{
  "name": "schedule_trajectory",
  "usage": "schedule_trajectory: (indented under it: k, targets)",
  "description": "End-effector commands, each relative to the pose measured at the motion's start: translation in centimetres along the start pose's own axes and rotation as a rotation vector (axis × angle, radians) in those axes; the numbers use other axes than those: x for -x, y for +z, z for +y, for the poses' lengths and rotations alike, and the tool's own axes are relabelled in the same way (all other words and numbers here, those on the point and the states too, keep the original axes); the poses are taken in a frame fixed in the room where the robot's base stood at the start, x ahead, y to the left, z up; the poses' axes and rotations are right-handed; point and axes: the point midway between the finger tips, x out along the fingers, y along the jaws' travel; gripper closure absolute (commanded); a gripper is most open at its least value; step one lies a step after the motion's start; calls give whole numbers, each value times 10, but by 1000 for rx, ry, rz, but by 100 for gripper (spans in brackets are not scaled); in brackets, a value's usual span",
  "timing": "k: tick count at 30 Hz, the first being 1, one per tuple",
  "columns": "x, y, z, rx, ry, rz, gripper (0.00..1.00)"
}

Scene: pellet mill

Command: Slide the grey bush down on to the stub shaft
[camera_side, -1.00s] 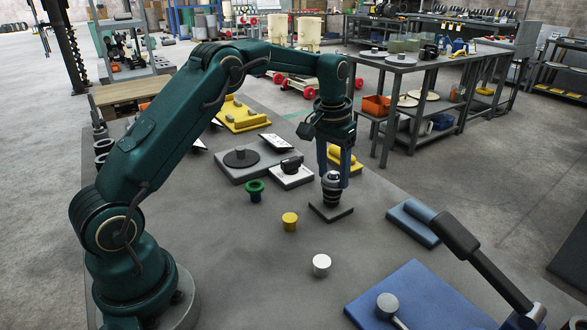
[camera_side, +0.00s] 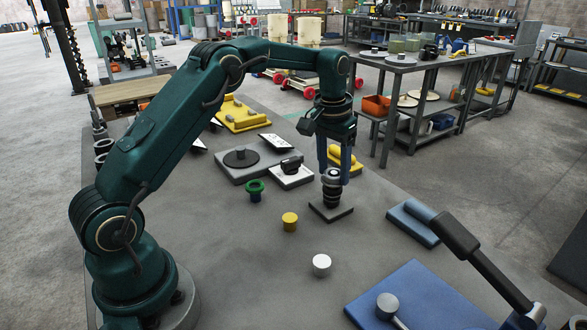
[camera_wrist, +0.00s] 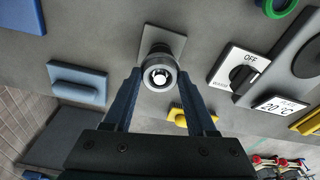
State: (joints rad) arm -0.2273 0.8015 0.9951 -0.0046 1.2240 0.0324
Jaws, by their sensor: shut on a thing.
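The grey bush (camera_side: 331,174) is between the blue fingers of my gripper (camera_side: 334,177), at the top of the dark stub shaft (camera_side: 331,197). The shaft stands upright on a square grey base plate (camera_side: 330,213). In the wrist view, my gripper (camera_wrist: 160,80) is shut on the bush, a grey ring (camera_wrist: 149,82) with a bright round end inside its bore. The base plate (camera_wrist: 173,37) shows behind it. How far the bush sits over the shaft cannot be told, as the fingers partly cover it.
A yellow cylinder (camera_side: 289,221), a white cylinder (camera_side: 321,264) and a green-topped flanged part (camera_side: 254,188) stand to the left and front. A blue block (camera_side: 413,224) lies to the right. A white switch panel (camera_side: 291,175) is to the left.

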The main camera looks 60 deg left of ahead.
Motion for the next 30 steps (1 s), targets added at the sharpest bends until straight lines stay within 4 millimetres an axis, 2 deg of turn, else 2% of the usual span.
schedule_trajectory:
  k: [8, 16, 17, 19, 20, 26, 27, 30]
  targets:
    - [-12, 2, 0, 0, 0, -1, 100]
    - [-13, 2, 0, 0, 0, 1, 100]
    - [-13, 2, 0, 0, 0, 1, 40]
    - [-13, 2, 0, 0, 0, 1, 13]
    - [-13, 2, 0, 0, 0, 1, 8]
    - [-13, 2, 0, 0, 0, 0, 8]
    - [-13, 2, 0, 0, 0, -1, 1]
    - [-13, 2, 0, 0, 0, -1, 0]
